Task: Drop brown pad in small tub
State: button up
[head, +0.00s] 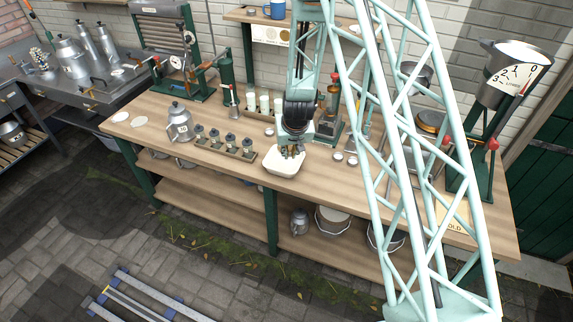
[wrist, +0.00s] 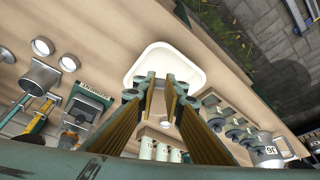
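The small tub (head: 283,162) is white and stands near the front edge of the wooden bench, at the middle in the head view. It also shows in the wrist view (wrist: 191,57), beyond my fingertips. My gripper (head: 290,151) points down over the tub. In the wrist view my gripper (wrist: 162,80) has a narrow gap between its fingers, and the tub's pale inside shows through it. I see nothing held between the fingers. I cannot make out a brown pad in either view; the fingers hide part of the tub.
A rack of several small dark-topped pieces (head: 226,143) stands left of the tub, with a metal can (head: 180,123) beyond it. Small metal cups (head: 345,158) lie to the right. Several pale cylinders (head: 264,104) stand behind.

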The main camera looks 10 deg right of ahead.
jog(key=shift+f+b, duration=1.35)
jog(key=shift+f, duration=1.55)
jog(key=o, duration=0.8)
jog(key=shift+v, duration=5.95)
jog(key=shift+r, duration=0.2)
